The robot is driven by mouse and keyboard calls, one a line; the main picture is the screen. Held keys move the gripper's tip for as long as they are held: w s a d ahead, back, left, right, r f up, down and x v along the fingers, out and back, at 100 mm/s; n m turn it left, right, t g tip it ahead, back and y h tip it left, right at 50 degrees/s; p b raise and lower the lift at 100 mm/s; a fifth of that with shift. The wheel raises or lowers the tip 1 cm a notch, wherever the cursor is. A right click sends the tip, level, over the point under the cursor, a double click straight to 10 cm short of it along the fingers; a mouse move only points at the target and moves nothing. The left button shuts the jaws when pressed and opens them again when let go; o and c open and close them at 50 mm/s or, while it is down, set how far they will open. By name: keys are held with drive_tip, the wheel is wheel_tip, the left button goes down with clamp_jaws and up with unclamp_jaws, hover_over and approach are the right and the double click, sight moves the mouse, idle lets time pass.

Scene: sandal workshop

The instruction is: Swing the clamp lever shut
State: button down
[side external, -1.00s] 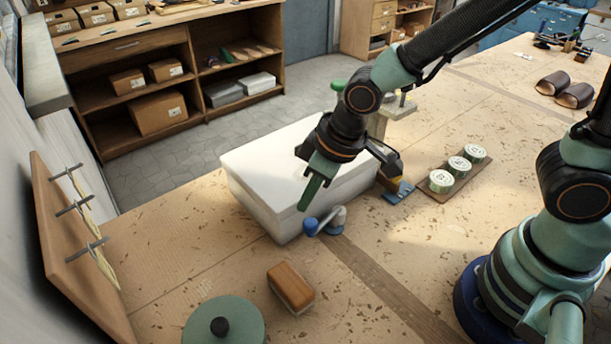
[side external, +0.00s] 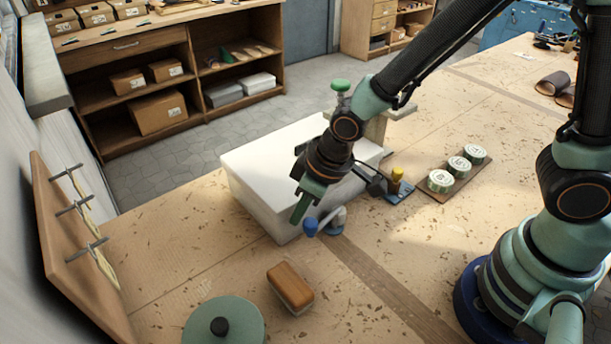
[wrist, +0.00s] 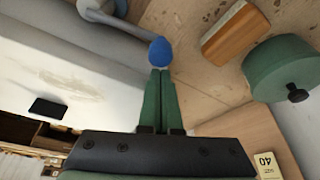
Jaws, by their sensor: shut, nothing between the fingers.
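The clamp lever is a grey arm with a blue knob (side external: 310,228) at its end, beside the near corner of a white box (side external: 262,200). Its grey mount with a blue base (side external: 336,223) stands on the bench. My gripper (side external: 297,219) is shut and empty, its green fingers pointing down just left of the blue knob. In the wrist view, the shut fingertips (wrist: 160,73) end right at the blue knob (wrist: 160,52). I cannot tell whether they touch it. The grey lever arm (wrist: 104,14) runs up and left from the knob.
A wooden-backed brush (side external: 290,286) and a round green lidded pot (side external: 238,322) lie in front. Several tins stand right, on a wooden tray (side external: 459,182). A small yellow-topped item (side external: 397,175) sits behind my gripper. A wooden board (side external: 68,250) leans at left.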

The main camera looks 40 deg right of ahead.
drive_tip(key=shift+s+n, duration=0.55)
drive_tip(key=shift+n, duration=0.05)
drive_tip(key=shift+s+d+n, duration=0.15)
drive_tip(key=shift+s+n, duration=0.55)
drive_tip(key=shift+n, duration=0.1)
drive_tip(key=shift+s+d, duration=0.3)
drive_tip(key=shift+s, duration=0.35)
drive_tip(key=shift+s+d, duration=0.3)
drive_tip(key=shift+s, duration=0.35)
drive_tip(key=shift+r, duration=0.15)
drive_tip(key=w+d+v, duration=0.1)
drive_tip(key=v, duration=0.8)
drive_tip(key=shift+d+r, duration=0.25)
drive_tip(key=shift+r, duration=0.05)
